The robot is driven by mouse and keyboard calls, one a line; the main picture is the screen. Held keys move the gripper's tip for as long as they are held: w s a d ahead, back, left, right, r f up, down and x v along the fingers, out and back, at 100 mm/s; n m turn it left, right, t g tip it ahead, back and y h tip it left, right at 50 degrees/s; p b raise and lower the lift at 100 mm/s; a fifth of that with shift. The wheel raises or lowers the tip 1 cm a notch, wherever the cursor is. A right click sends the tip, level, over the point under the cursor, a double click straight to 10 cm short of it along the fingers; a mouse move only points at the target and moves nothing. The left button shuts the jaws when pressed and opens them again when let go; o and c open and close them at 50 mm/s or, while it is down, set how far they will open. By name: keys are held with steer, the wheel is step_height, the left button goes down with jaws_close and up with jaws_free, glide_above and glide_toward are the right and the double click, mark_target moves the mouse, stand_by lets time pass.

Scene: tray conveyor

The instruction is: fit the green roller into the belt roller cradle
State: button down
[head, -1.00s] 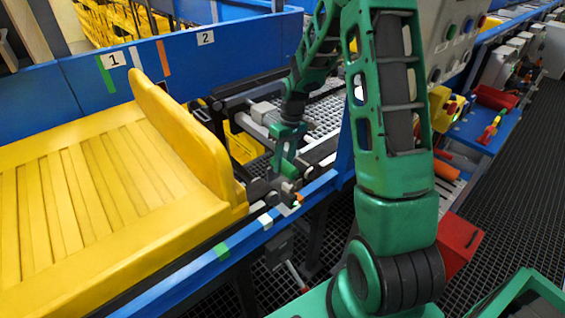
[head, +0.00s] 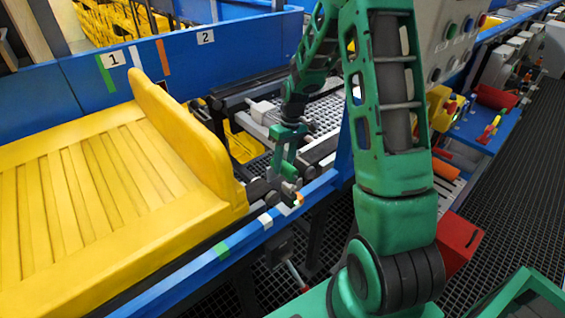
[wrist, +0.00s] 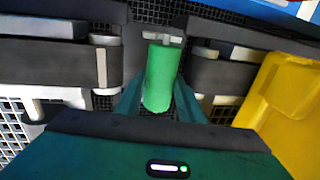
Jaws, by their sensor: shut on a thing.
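The green roller (wrist: 162,78) is between the fingers of my gripper (wrist: 158,98) in the wrist view. The gripper is shut on it, and a pale axle end shows at the roller's far end. In the head view my gripper (head: 284,180) is low at the conveyor gap, beside the yellow tray's right end; the roller is not clear there.
The yellow tray (head: 60,190) stands close on the left and also shows in the wrist view (wrist: 290,95). A blue side rail (head: 245,240) with coloured marks runs in front. A blue wall with labels 1 and 2 stands behind. A red box (head: 458,245) is at right.

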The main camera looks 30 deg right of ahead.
mark_target(284, 171)
steer(key=shift+f, duration=2.1)
steer(key=c, duration=1.1)
jaws_free()
steer(key=r, duration=0.3)
steer(key=d+r, duration=0.1)
steer(key=r, duration=0.6)
steer(key=shift+w+d+r, duration=0.2)
steer(key=shift+d+r, duration=0.1)
steer(key=shift+d, duration=0.05)
steer(key=s+r+m, duration=0.3)
steer(key=s+r, duration=0.1)
steer(key=s, duration=0.7)
steer(key=s+r+m+h, duration=0.1)
steer(key=s+r, duration=0.3)
steer(key=s, duration=0.7)
steer(key=s+r+m, duration=0.4)
steer(key=s+r, duration=0.1)
steer(key=s, duration=0.6)
steer(key=shift+s+d+m+h, duration=0.3)
steer(key=shift+d, duration=0.1)
